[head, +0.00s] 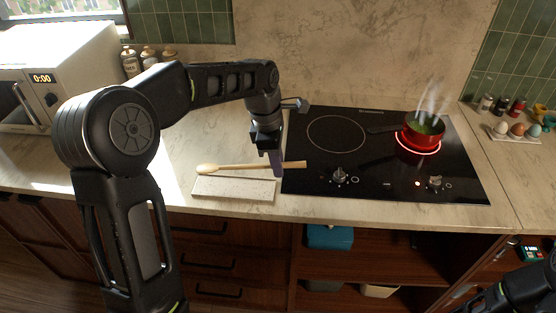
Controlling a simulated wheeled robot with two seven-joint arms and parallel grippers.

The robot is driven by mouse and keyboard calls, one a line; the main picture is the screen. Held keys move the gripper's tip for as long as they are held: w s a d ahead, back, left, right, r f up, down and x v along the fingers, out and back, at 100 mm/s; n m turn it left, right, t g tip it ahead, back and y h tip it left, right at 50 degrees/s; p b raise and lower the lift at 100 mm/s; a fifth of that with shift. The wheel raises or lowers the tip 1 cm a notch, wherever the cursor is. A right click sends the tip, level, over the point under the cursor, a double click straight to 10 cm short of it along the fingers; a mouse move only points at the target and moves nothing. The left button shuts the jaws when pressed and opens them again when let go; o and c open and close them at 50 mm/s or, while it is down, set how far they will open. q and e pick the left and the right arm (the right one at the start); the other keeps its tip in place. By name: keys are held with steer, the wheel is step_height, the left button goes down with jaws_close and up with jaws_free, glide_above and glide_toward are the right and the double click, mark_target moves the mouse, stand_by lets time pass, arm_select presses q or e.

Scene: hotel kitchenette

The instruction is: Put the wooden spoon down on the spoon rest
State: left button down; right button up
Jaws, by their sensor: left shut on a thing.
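The wooden spoon (240,168) is light brown and lies level, its bowl to the left and its handle reaching right across the hob's left edge. My left gripper (276,170) points down and is shut on the spoon's handle. The spoon rest (233,188) is a pale rectangular slab on the counter near its front edge. In the picture the spoon's bowl and shaft appear just above the rest's back edge. I cannot tell how large the gap between them is. Part of my right arm shows at the bottom right, but its gripper is out of view.
A black hob (390,188) stands right of the rest, with a steaming red pot (420,138) on a glowing ring. A microwave (62,70) and jars (130,62) are at the left. Eggs in a holder (514,133) sit far right. Counter left of the rest is clear.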

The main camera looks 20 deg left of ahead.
arm_select(q)
steer(key=shift+f+b, duration=1.1)
steer(key=shift+f, duration=1)
steer(key=c, duration=1.3)
jaws_free()
steer(key=shift+r, duration=0.1)
steer(key=r, duration=0.5)
steer(key=a+r+b, duration=0.1)
steer(key=r, duration=0.1)
steer(key=shift+s+a+r, duration=0.1)
steer(key=shift+s+r, duration=0.1)
steer(key=shift+r, duration=0.05)
